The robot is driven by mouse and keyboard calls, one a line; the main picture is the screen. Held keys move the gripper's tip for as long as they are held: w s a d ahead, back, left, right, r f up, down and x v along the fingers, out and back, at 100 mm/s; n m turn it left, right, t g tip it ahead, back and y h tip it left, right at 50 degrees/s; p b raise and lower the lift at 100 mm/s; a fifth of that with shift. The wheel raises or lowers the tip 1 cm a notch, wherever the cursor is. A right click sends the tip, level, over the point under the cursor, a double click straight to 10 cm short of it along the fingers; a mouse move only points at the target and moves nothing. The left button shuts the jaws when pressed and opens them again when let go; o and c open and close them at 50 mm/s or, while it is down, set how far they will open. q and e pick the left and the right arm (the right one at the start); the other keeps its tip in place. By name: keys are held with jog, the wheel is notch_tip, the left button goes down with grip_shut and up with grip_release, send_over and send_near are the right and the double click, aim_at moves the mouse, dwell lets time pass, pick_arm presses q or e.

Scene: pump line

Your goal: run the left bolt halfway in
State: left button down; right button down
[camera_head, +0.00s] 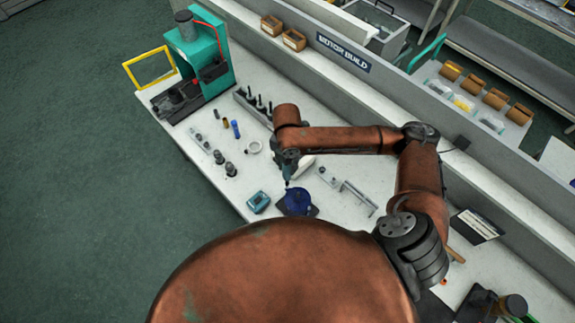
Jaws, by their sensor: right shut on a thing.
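A round blue pump part (298,203) sits on a dark square base near the front edge of the white bench. My right gripper (288,180) reaches down from its copper arm to just above the back left of this part. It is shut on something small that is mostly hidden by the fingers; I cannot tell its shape. The left bolt cannot be made out at this size, nor whether anything touches the blue part. My left gripper is not in view.
A teal box (259,202) stands close left of the blue part. Small parts, a blue cylinder (235,129) and a white ring (253,147) lie farther left. A grey bracket (359,198) lies to the right. A green press (203,55) stands at the bench's far left.

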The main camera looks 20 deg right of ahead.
jog(key=shift+f+b, duration=0.3)
jog(key=shift+f, duration=0.6)
dwell(0.9)
jog(key=shift+f+p, duration=0.2)
jog(key=shift+p, duration=2.05)
dwell(4.0)
